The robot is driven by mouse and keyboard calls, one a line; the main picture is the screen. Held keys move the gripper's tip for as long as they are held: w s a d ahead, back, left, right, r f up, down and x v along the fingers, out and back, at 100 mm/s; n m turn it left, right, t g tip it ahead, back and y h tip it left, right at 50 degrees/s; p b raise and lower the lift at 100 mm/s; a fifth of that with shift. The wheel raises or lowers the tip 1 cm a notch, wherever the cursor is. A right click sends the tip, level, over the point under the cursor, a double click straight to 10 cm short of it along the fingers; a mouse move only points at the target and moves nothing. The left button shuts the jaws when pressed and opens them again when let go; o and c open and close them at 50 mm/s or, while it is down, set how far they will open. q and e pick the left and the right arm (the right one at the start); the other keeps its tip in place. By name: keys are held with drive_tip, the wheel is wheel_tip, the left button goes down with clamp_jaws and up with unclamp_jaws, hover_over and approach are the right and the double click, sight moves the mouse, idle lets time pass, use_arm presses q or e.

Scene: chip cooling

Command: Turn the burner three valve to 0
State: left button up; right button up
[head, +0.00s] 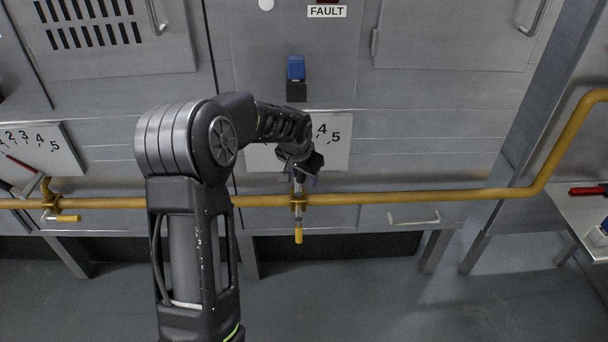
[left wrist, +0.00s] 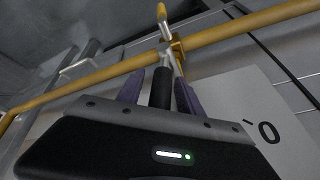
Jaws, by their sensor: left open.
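A valve (head: 298,203) sits on the yellow pipe (head: 400,197) in the middle of the head view, with a yellow-tipped handle (head: 298,236) hanging down. Behind it is a white dial plate (head: 338,153) showing 4 and 5; my arm hides part of it. My left gripper (head: 302,168) is just above the valve. In the left wrist view, the two purple fingers of the gripper (left wrist: 161,80) stand apart on either side of a dark bar (left wrist: 160,90) reaching from the valve (left wrist: 174,52); contact cannot be told. A 0 shows on the dial plate (left wrist: 258,115). My right gripper is not in view.
Another valve (head: 48,197) with a numbered dial plate (head: 42,148) and red pointer is at the left. A blue-topped block (head: 296,70) is on the panel above. A table (head: 585,215) with a red object stands at the right. The floor in front is clear.

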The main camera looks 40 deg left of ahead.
use_arm(q)
drive_tip(key=shift+c, duration=0.2)
clamp_jaws()
idle(1.1)
